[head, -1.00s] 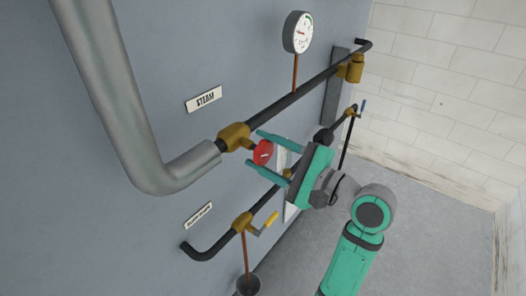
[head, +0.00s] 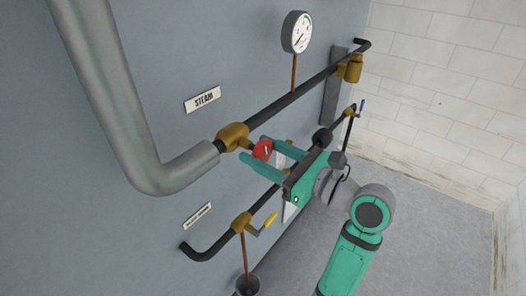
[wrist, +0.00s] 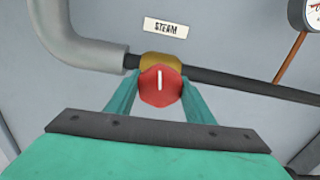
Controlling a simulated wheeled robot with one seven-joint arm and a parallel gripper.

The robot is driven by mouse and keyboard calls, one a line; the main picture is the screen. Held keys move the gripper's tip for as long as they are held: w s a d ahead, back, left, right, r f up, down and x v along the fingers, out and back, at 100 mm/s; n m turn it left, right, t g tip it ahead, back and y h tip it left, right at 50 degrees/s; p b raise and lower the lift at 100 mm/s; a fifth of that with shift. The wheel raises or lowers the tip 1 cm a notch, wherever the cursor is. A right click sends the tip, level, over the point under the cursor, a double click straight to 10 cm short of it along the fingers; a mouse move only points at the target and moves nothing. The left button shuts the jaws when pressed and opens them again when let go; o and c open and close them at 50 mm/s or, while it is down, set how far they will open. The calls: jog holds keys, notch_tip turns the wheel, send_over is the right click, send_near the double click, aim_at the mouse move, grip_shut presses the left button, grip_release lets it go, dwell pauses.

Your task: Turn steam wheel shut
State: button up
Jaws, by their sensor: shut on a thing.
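The red steam wheel (head: 263,150) sits on a brass valve (head: 233,136) in the dark pipe, below the STEAM label (head: 203,99). My gripper (head: 258,152) has its two teal fingers on either side of the wheel and is shut on it. In the wrist view the wheel (wrist: 160,86) shows face-on between the fingers, with its white mark upright. The brass valve body (wrist: 161,60) shows just behind it. The fingertips are partly hidden behind the wheel there.
A thick grey pipe (head: 115,95) bends into the valve from the left. A pressure gauge (head: 297,32) stands above the pipe. A lower pipe carries a yellow-handled valve (head: 264,225) near my gripper. Open floor (head: 420,230) lies to the right.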

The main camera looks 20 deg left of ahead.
jog(key=shift+m, duration=1.2)
jog(key=o, duration=1.1)
jog(key=shift+v, duration=5.45)
jog(key=shift+s, duration=0.1)
